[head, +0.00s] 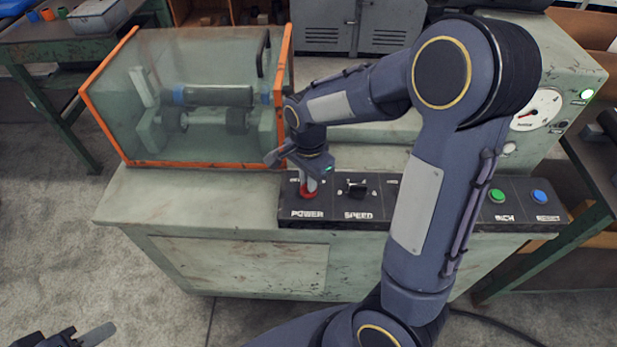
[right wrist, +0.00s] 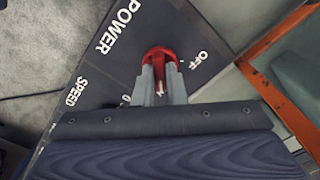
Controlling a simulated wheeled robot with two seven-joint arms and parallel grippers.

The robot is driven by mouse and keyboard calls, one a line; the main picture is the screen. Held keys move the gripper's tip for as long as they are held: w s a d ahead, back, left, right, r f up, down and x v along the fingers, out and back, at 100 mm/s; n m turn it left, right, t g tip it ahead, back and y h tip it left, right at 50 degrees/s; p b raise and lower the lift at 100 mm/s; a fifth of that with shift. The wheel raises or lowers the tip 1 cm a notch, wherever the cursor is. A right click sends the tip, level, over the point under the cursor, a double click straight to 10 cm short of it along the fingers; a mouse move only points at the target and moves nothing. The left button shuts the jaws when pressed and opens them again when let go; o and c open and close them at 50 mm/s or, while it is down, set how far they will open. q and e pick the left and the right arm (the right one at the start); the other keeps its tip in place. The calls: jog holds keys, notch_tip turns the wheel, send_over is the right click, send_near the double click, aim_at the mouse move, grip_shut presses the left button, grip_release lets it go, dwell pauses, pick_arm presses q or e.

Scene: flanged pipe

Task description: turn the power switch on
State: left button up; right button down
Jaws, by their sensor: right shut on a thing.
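The power switch is a red rotary knob (head: 309,195) at the left end of the black control panel (head: 375,212), above the word POWER. My right gripper (head: 309,183) points down and is shut on it. In the right wrist view the two grey fingers of my right gripper (right wrist: 161,75) stand either side of the red knob (right wrist: 158,54), and a small white mark shows between them. The OFF label is beside the knob; a label on its other side is partly hidden by the gripper. My left gripper (head: 80,338) shows only partly at the bottom left, away from the panel.
A black SPEED knob (head: 355,188) is close to the right of the power switch. An orange-framed clear guard (head: 130,100) over a pipe stands behind to the left. Green (head: 497,195) and blue (head: 539,196) buttons are at the right end. My right arm hides the panel's middle.

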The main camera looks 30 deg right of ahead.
dwell(0.6)
jog(key=c, duration=1.5)
grip_release()
notch_tip(320, 180, up, 8)
jog(key=shift+f+p, duration=0.1)
jog(key=shift+p, duration=0.3)
